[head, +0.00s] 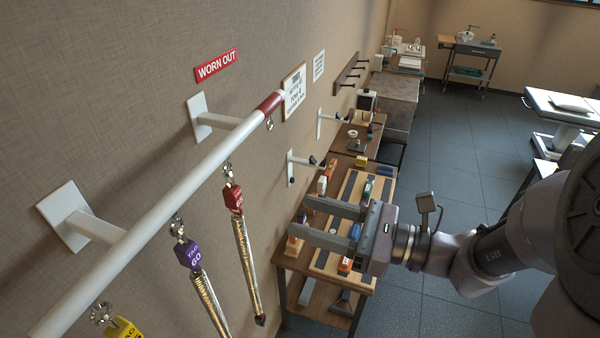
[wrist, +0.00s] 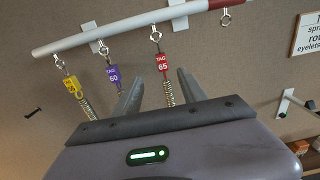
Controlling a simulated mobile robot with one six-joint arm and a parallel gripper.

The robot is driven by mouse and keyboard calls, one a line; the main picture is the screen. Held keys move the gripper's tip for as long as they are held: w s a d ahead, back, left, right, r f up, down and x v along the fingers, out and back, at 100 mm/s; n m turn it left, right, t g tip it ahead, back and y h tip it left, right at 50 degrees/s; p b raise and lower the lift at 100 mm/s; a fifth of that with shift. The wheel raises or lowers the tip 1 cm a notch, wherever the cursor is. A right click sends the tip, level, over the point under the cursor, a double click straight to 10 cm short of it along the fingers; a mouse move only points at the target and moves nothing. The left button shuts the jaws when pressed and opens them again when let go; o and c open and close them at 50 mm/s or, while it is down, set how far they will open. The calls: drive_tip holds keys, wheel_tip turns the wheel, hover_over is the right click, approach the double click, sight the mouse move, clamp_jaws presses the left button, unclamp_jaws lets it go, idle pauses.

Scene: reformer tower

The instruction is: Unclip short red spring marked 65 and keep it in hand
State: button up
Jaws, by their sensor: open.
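The short red-tagged spring marked 65 (head: 243,240) hangs from a hook on the white rail (head: 180,178) in the head view. In the wrist view its red tag (wrist: 162,64) hangs below the rail, and the lower coil is hidden behind my gripper's body. My gripper (head: 297,215) is open and empty, to the right of the spring in the head view, with its fingers pointing toward the wall. In the wrist view the fingers (wrist: 158,88) stand to either side of the red spring's line, apart from it.
A purple spring marked 60 (head: 203,285) and a yellow-tagged spring (head: 122,329) hang on the same rail. A wooden table (head: 318,308) with several blocks stands below my gripper.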

sight(233, 196)
drive_tip(key=p+x, duration=0.2)
drive_tip(key=x, duration=1.6)
drive_tip(key=shift+w+f, duration=0.15)
clamp_jaws()
drive_tip(key=c, duration=0.8)
unclamp_jaws()
clamp_jaws()
